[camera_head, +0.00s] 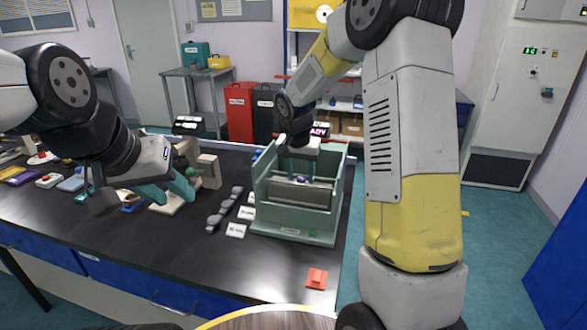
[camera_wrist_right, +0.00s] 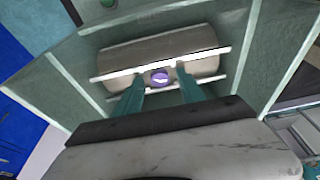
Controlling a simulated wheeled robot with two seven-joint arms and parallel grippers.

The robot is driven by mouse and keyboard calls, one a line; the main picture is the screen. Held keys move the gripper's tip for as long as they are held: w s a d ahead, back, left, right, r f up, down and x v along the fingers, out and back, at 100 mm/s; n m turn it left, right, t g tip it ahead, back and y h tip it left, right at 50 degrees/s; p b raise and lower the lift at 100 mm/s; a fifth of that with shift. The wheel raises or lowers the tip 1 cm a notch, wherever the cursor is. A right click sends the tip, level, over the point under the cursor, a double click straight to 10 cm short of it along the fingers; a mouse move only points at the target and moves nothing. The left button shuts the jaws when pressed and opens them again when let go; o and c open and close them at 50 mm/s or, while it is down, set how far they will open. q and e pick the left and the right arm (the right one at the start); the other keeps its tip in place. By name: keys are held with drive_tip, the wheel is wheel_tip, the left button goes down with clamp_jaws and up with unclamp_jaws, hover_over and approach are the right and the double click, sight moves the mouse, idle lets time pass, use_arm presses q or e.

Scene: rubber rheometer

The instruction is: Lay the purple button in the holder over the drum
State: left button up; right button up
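The purple button (camera_wrist_right: 160,78) lies over the drum (camera_wrist_right: 195,67), by the light bars of the holder (camera_wrist_right: 158,65) that run across it. In the head view the button (camera_head: 303,179) is a small purple spot above the drum, inside the green machine (camera_head: 296,222). My right gripper (camera_wrist_right: 160,77) reaches down into the machine. Its teal fingers stand on either side of the button with a visible gap on each side.
The machine's walls stand close around my right gripper. Grey lumps (camera_head: 224,210) and white cards (camera_head: 236,230) lie left of the machine. A beige device (camera_head: 208,172) stands behind my left gripper. An orange-red block (camera_head: 316,279) sits near the bench's front edge.

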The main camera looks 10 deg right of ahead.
drive_tip(key=shift+r, duration=0.15)
drive_tip(key=v, duration=1.2)
drive_tip(key=s+d+r+n+t+y, duration=0.1)
drive_tip(key=s+r+n, duration=0.1)
drive_tip(key=s, duration=1.1)
drive_tip(key=s+d+r+n+t+y, duration=0.2)
drive_tip(key=s+n, duration=0.1)
drive_tip(key=s, duration=1)
